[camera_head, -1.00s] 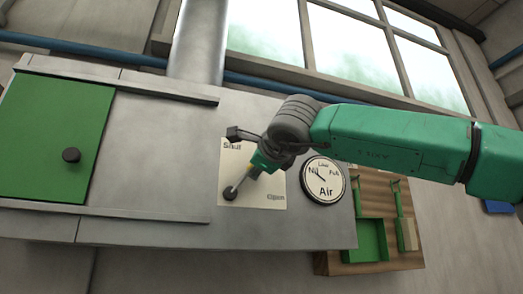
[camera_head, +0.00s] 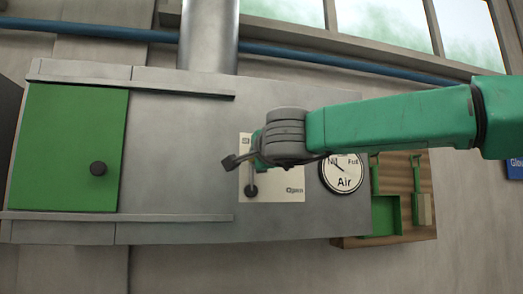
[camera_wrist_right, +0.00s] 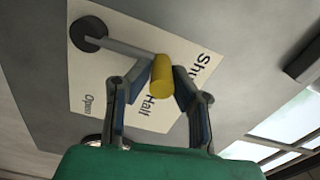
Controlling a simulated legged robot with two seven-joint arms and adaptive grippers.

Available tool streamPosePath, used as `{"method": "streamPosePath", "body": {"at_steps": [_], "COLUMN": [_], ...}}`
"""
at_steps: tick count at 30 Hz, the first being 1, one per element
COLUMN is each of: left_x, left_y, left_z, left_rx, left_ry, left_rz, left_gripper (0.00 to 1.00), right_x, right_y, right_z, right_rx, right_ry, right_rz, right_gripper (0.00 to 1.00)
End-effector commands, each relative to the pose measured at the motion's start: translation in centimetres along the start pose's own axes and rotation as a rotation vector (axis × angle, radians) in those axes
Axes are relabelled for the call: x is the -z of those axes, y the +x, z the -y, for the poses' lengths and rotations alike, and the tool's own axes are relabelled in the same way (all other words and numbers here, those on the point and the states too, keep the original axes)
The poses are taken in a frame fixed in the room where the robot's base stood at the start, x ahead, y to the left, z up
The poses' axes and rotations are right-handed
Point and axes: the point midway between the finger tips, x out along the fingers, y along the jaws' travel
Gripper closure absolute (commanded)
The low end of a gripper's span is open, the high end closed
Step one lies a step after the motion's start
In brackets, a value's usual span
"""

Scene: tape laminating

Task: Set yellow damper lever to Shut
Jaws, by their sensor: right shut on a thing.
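The damper lever is a grey rod on a dark round pivot (camera_head: 251,190) at the lower left of a cream label plate (camera_head: 285,190). Its yellow handle (camera_wrist_right: 161,77) shows in the right wrist view between the two fingers of my right gripper (camera_wrist_right: 164,70), which is shut on it. In the head view the rod (camera_head: 252,177) points almost straight up, towards the Shut corner. In the wrist view it points between the Shut and Half words, seemingly nearer Shut. My right wrist hides the handle and part of the plate in the head view. My left gripper is out of view.
A round Air gauge (camera_head: 343,172) sits just right of the plate, partly behind my right arm. A green door (camera_head: 70,145) with a dark knob (camera_head: 98,168) is at the left. A wooden tool board (camera_head: 428,232) hangs at the right.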

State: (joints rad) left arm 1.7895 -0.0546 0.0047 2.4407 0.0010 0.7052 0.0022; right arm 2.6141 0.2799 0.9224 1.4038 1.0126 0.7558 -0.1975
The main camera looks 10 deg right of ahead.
Motion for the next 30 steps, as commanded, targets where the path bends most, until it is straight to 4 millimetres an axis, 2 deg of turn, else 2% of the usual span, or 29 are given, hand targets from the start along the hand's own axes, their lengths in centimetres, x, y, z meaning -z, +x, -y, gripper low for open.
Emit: {"method": "streamPosePath", "body": {"at_steps": [3,18,19,20,21,30], "left_x": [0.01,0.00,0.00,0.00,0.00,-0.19], "left_y": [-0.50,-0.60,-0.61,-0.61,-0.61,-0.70], "left_z": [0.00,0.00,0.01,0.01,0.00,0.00], "left_rx": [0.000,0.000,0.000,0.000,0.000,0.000], "left_ry": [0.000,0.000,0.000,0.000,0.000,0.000], "left_rz": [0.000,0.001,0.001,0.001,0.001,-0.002], "left_gripper": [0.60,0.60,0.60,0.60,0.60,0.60], "right_x": [-0.73,-1.17,-1.19,-1.19,-1.16,-0.61], "right_y": [0.06,0.14,0.15,0.15,0.15,-0.10], "right_z": [-0.50,-0.79,-0.80,-0.79,-0.74,-0.35], "right_rx": [-0.010,-0.013,-0.013,-0.013,-0.012,-0.006], "right_ry": [-0.033,-0.051,-0.051,-0.052,-0.051,-0.047], "right_rz": [0.009,0.011,0.011,0.011,0.010,0.004], "right_gripper": [1.00,1.00,0.76,0.65,0.62,0.62]}}
